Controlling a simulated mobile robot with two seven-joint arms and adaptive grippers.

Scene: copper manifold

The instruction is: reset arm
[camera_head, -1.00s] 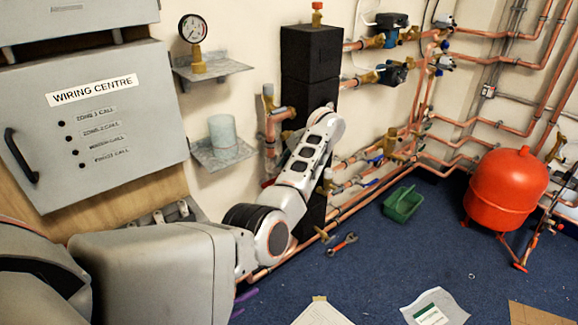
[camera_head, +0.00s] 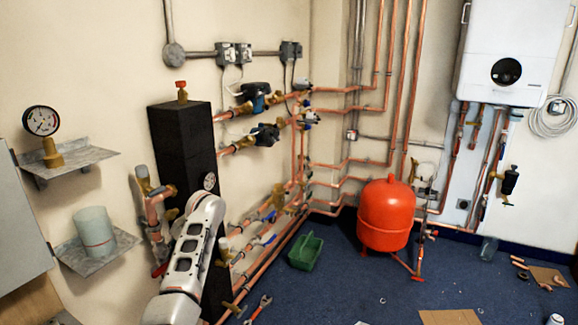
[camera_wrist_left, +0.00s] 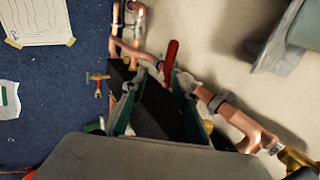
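My left arm (camera_head: 190,250) rises from the bottom of the head view, in front of the tall black block (camera_head: 180,128). Its white link is seen from above, and its gripper is hidden there. In the left wrist view my left gripper (camera_wrist_left: 158,84) has two dark green fingers standing apart. The black block (camera_wrist_left: 160,112) shows between and beyond them. I see nothing held, and cannot tell how far the fingers are from the block. My right arm and gripper are in no view.
Copper pipes and valves (camera_head: 275,200) line the wall beside the block. A shelf with a pressure gauge (camera_head: 42,122) and one with a grey cylinder (camera_head: 95,232) jut out at left. A green tray (camera_head: 306,252) and red vessel (camera_head: 386,214) stand on the blue floor.

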